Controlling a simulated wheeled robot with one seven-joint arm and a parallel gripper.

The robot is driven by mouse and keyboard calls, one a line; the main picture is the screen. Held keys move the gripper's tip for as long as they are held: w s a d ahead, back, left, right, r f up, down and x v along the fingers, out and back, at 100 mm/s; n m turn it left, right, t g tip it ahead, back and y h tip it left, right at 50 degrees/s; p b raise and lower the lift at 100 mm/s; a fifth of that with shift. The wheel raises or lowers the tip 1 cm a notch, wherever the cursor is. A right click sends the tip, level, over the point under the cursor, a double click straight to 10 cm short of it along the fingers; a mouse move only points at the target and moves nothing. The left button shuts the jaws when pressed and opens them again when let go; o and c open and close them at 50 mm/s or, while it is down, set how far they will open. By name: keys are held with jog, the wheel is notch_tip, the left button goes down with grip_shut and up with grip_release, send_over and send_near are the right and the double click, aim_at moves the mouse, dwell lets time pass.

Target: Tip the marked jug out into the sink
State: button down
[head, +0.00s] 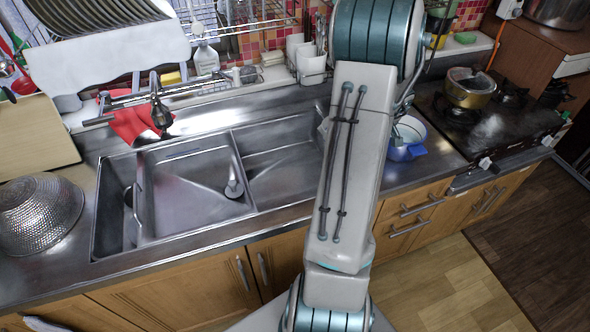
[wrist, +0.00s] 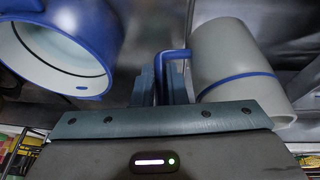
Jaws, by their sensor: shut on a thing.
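My gripper (wrist: 162,78) is shut on the blue handle of a pale grey jug (wrist: 232,65) with a blue band around it, on the right in the wrist view. Whether the jug is upright or tilted, and what is inside it, I cannot tell. A blue jug (wrist: 78,40) with a white inside is apart on the left in the wrist view; what looks like the same vessel shows in the head view (head: 408,140), right of my arm. The steel sink (head: 190,195) is left of my arm. My arm hides my gripper and most of the held jug in the head view.
The tap (head: 158,105) with a red cloth (head: 135,122) is behind the sink. A steel colander (head: 38,213) stands left of the sink. A stove with a brass pot (head: 470,92) is at the right. A dish rack (head: 240,25) is at the back.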

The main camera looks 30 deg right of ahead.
jog(key=shift+w+a+r+h+p, duration=0.2)
jog(key=shift+a+h+p, duration=0.25)
jog(key=shift+p, duration=0.35)
jog(key=shift+a+r+g+h+p, duration=0.25)
jog(key=shift+g+h+p, duration=0.15)
jog(key=shift+p, duration=0.45)
